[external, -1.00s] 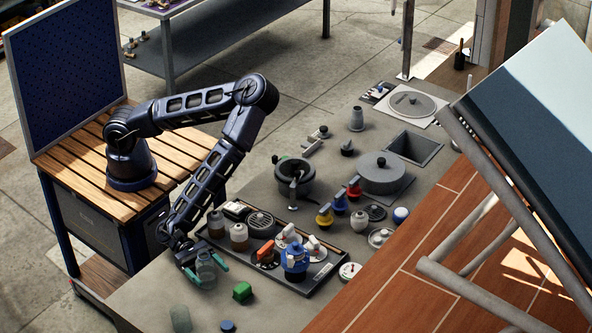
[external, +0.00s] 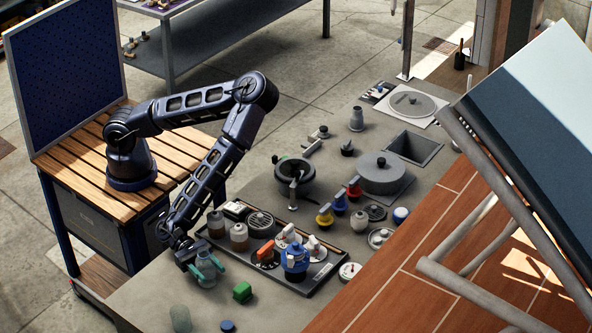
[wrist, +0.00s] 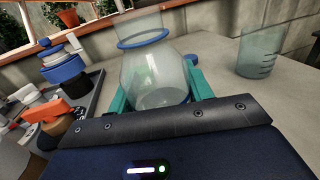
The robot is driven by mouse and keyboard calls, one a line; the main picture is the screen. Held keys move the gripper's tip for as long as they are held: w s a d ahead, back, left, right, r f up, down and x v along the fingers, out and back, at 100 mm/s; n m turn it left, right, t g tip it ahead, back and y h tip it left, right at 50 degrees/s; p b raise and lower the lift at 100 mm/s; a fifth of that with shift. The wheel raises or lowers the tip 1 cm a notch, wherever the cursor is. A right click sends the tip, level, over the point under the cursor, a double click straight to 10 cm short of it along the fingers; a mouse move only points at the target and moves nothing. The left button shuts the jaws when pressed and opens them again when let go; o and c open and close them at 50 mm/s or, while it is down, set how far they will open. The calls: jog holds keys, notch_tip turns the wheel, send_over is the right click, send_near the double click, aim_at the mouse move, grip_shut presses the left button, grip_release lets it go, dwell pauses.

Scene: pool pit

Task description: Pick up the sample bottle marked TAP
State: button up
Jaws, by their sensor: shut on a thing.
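A clear, rounded bottle with a blue ring at its neck (wrist: 153,77) stands between the teal fingers of my gripper (wrist: 158,96) in the wrist view. The fingers are shut on its sides. In the external view my gripper (external: 207,274) is low over the near left part of the counter, with the clear bottle (external: 205,267) between its fingers. The bottle looks upright and at about counter level; I cannot tell whether its base touches. No TAP marking can be read on it. Its lower part is hidden by my gripper in the wrist view.
A clear beaker (external: 181,319), a blue cap (external: 228,326) and a green block (external: 243,291) lie close by. A dark tray (external: 316,279) with jars, valves and a blue-topped item stands to the right. Bare counter (external: 150,292) lies to the left.

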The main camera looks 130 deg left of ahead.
notch_tip(320, 180, up, 19)
dwell(1.4)
jog(key=shift+r, duration=0.25)
